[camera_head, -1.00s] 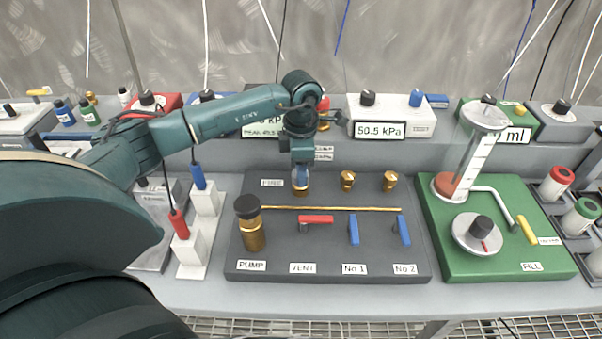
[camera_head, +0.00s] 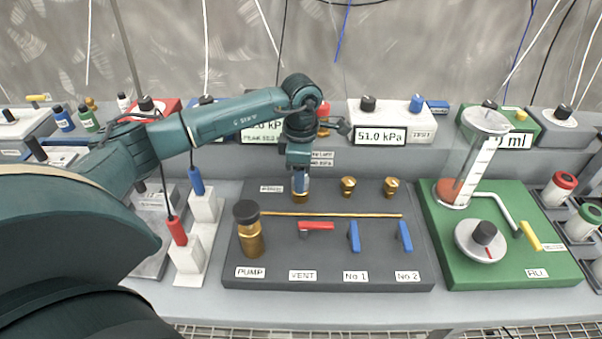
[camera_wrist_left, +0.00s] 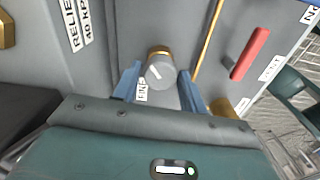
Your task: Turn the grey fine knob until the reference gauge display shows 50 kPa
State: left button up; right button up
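The grey fine knob (camera_wrist_left: 160,72), with a pale line on its face and a brass collar, shows in the left wrist view. My left gripper (camera_wrist_left: 160,75) has its blue fingers on both sides of it, with a narrow gap visible, so it looks open around the knob. In the head view the left gripper (camera_head: 301,178) points down at the fine knob's brass base (camera_head: 300,196) and hides its top. The white gauge box (camera_head: 393,120) has a display (camera_head: 380,136) reading 51.0 kPa. Another display (camera_head: 263,128), with a peak line, is partly hidden by my arm. My right gripper is not in view.
The dark panel carries a brass pump (camera_head: 249,230), red vent lever (camera_head: 316,226), two blue levers (camera_head: 353,236) and two brass fittings (camera_head: 348,187). A green fill unit (camera_head: 510,260) stands to the right. White blocks with red and blue plugs (camera_head: 187,255) stand left.

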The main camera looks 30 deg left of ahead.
pick_arm(q)
jog(key=o, duration=0.3)
notch_tip(320, 180, up, 13)
jog(key=b, duration=0.1)
dwell(0.4)
jog(key=shift+s, duration=0.1)
dwell(0.4)
